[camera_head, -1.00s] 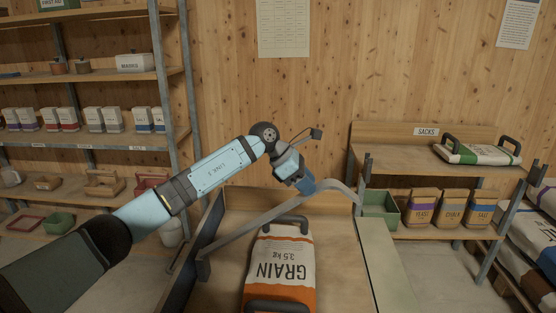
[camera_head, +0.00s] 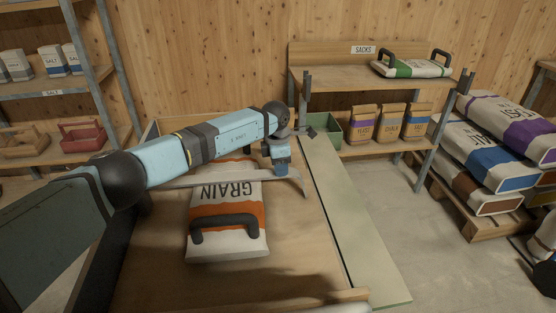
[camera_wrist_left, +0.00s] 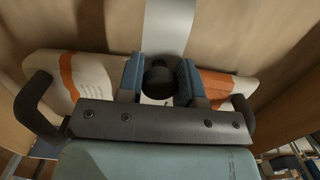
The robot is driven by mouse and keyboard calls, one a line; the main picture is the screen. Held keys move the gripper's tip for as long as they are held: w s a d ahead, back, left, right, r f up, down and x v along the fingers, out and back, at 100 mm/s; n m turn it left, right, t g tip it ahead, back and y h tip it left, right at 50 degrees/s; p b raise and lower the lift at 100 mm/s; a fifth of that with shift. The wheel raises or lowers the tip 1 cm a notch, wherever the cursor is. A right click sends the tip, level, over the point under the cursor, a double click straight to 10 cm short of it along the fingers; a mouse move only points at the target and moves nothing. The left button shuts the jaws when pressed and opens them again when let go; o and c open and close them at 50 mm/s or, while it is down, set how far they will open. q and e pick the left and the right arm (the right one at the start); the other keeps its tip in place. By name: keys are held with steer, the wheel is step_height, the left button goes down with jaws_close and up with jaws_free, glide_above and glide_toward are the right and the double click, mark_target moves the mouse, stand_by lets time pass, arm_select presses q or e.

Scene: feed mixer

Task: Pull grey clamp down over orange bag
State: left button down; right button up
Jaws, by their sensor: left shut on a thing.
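The orange bag (camera_head: 228,218), white with orange bands, black handles and the word GRAIN, lies on the wooden bench. The grey clamp (camera_head: 208,181), a long bar with a bent end, crosses over the bag's printed middle, low over it. I cannot tell whether it touches the bag. My left gripper (camera_head: 282,170) is at the clamp's right part, shut on it. In the left wrist view the blue fingers (camera_wrist_left: 160,82) stand either side of a black knob, with the grey clamp strip (camera_wrist_left: 168,25) beyond. My arm hides part of the bag. My right gripper is not in view.
A green board (camera_head: 350,225) runs along the bench's right side. A green bin (camera_head: 326,130), paper sacks and a green-striped bag (camera_head: 412,67) are on the sacks shelf (camera_head: 340,82). Stacked bags (camera_head: 495,150) lie on a pallet at right. The floor between is clear.

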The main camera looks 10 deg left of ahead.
arm_select(q)
steer(key=shift+s+f, duration=0.1)
steer(key=shift+f, duration=0.2)
steer(key=c, duration=1.1)
jaws_free()
steer(key=shift+f, duration=0.1)
steer(key=o, duration=0.3)
steer(key=shift+f, duration=0.1)
step_height(320, 180, up, 14)
steer(key=p, duration=0.1)
steer(key=shift+a, duration=0.45)
